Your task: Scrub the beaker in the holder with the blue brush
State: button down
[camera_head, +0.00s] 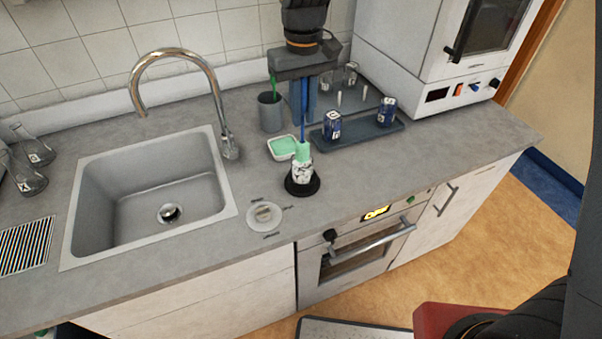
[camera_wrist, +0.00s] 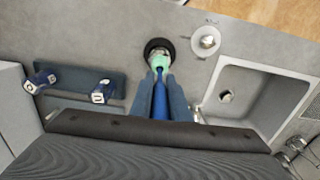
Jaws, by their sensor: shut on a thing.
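My gripper (camera_head: 304,108) is shut on the blue handle of the brush (camera_head: 303,128), which hangs nearly upright with its pale green head down. In the wrist view the brush (camera_wrist: 160,103) runs between the two blue fingers of my gripper (camera_wrist: 161,88). The beaker (camera_head: 300,172), white with dark marks, stands in a round black holder (camera_head: 303,187) on the counter. The green head is at the beaker's mouth, its lower end hidden, so how deep it reaches cannot be told. The black holder also shows in the wrist view (camera_wrist: 151,48).
A white dish with green contents (camera_head: 284,148) and a grey cup with a green-handled tool (camera_head: 270,113) stand close by. A grey tray (camera_head: 360,133) with two blue containers lies right. The sink (camera_head: 150,200) and tap are left. A round dial (camera_head: 264,216) sits in front.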

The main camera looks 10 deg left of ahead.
jog(key=shift+r, duration=1.75)
